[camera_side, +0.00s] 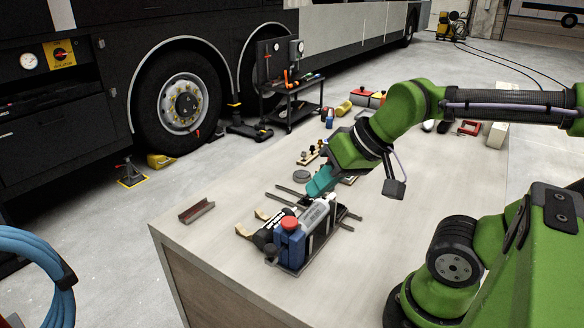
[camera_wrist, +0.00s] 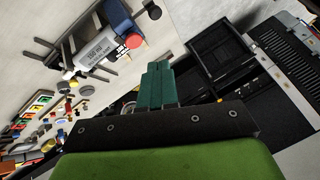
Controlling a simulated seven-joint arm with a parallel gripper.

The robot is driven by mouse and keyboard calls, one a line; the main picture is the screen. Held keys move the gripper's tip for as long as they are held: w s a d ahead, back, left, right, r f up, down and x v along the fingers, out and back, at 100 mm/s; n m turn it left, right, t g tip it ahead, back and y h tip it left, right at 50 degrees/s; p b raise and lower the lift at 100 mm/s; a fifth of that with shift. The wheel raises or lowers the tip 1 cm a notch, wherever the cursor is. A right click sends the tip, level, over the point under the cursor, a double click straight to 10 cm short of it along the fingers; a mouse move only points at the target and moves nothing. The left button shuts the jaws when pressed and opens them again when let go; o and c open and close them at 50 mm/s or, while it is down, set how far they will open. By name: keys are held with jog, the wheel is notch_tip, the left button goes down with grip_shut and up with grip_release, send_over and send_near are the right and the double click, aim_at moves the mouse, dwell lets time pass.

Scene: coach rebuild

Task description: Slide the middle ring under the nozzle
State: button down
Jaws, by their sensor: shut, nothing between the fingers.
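My gripper (camera_side: 316,189) is shut and empty, with teal fingers, low over the table just behind a white bottle (camera_side: 314,214). Its shut fingers also show in the wrist view (camera_wrist: 158,68). The white bottle lies in or leans on a dark rack (camera_side: 340,222); in the wrist view the labelled bottle (camera_wrist: 95,52) is left of the fingers. A grey round piece (camera_side: 302,176) lies on the table just left of my gripper. I cannot make out which thing is the middle ring, nor a nozzle. My wrist and fingers hide part of the table behind them.
A blue container with a red cap (camera_side: 290,241) stands at the front of the rack. A brown channel piece (camera_side: 197,211) lies on the table (camera_side: 210,250) at left. Small parts on a wooden board (camera_side: 309,157) lie behind. The table's front left is clear.

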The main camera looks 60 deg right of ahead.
jog(key=c, duration=1.8)
grip_release()
jog(key=shift+c, duration=0.2)
